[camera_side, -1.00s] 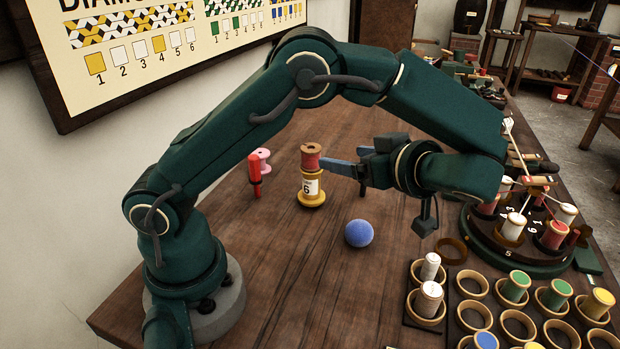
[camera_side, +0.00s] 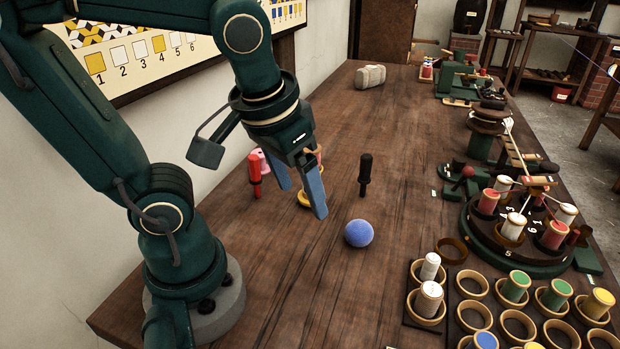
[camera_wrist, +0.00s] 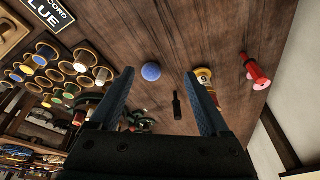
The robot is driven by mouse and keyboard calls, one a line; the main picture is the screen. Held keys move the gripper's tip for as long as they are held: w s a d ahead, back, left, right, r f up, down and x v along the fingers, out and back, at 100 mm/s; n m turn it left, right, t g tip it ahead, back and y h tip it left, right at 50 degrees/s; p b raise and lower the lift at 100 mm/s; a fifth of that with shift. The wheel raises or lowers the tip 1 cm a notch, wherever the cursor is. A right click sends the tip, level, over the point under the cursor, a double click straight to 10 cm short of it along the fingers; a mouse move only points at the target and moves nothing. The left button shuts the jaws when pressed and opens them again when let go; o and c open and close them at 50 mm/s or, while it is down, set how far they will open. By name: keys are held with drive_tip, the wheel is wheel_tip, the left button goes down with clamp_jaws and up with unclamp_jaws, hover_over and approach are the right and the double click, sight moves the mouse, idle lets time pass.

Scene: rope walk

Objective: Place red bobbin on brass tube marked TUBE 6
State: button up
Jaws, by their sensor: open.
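The brass tube marked 6 (camera_side: 303,199) stands upright on the table, mostly hidden behind my gripper in the side view. The red bobbin (camera_side: 319,157) shows only as a small strip beside my gripper; earlier it sat on top of this tube. My gripper (camera_side: 302,201) points down, open, in front of the tube in the side view.
Racks of bobbins (camera_side: 450,318) fill the front right. The table behind is mostly clear.

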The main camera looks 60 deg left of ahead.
drive_tip(key=d+m+t, duration=0.1)
drive_tip(key=m+t+h, duration=0.1)
drive_tip(key=m, duration=0.1)
drive_tip(key=shift+s+d, duration=0.3)
drive_tip(key=shift+d, duration=0.1)
drive_tip(key=shift+o, duration=0.3)
